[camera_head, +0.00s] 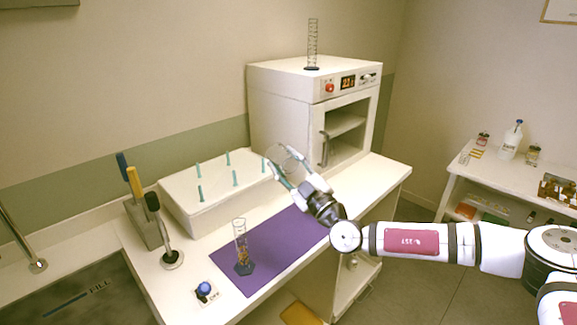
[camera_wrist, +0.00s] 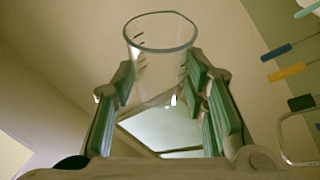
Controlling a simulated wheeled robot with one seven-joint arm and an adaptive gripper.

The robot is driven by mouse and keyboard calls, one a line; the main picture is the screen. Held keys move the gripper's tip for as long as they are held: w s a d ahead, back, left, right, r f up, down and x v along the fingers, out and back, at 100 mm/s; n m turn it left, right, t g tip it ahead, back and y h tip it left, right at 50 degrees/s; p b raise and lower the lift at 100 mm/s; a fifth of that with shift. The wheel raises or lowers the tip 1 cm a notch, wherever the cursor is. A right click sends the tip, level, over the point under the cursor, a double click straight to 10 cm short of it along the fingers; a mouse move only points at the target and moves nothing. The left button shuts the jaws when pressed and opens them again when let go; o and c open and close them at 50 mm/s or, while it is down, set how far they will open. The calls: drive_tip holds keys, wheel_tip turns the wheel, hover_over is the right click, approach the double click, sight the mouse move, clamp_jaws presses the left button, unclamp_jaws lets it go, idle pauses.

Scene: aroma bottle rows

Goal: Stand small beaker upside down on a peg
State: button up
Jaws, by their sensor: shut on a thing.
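The small beaker (camera_head: 279,158) is clear glass and hard to make out in the head view. My gripper (camera_head: 284,172) is shut on it, above the right end of the white peg rack (camera_head: 190,213). In the wrist view the beaker (camera_wrist: 162,60) sits between the green-padded fingers of my gripper (camera_wrist: 162,92), and a round rim shows at its far end. I cannot tell which end is open. Several thin teal pegs stand up from the rack; one peg (camera_head: 264,165) is just left of the beaker, and another peg (camera_head: 235,178) is nearer the middle.
A glass cylinder (camera_head: 241,247) stands on the purple mat (camera_head: 288,238). A white oven (camera_head: 287,105) stands behind my gripper, with a tall cylinder (camera_head: 312,45) on top. Brushes with a yellow handle (camera_head: 135,184) and others stand left of the rack. A sink (camera_head: 75,290) is at front left.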

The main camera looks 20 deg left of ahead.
drive_tip(key=m+b, duration=0.1)
drive_tip(key=m, duration=0.5)
drive_tip(key=shift+w+f+b, duration=0.1)
drive_tip(key=shift+b, duration=0.25)
drive_tip(key=shift+m, duration=1)
drive_tip(key=shift+a+m+b, duration=0.2)
drive_tip(key=shift+m+b, duration=0.1)
drive_tip(key=shift+m, duration=0.1)
drive_tip(key=shift+w+a+f+b, duration=1)
drive_tip(key=shift+w+a+b, duration=1.6)
drive_tip(key=shift+a, duration=2.85)
drive_tip(key=shift+w+a+f+b, duration=1)
drive_tip(key=shift+w+a+b, duration=0.9)
drive_tip(key=shift+a+b, duration=2.5)
drive_tip(key=shift+a+f+b, duration=0.35)
drive_tip(key=shift+f+b, duration=0.05)
drive_tip(key=shift+f, duration=1.5)
drive_tip(key=shift+a+f+b, duration=0.35)
drive_tip(key=shift+f+b, duration=0.1)
drive_tip(key=shift+f, duration=1.45)
drive_tip(key=shift+a+f+b, duration=0.35)
drive_tip(key=shift+f+b, duration=0.05)
drive_tip(key=shift+f, duration=1.5)
drive_tip(key=o, duration=1.3)
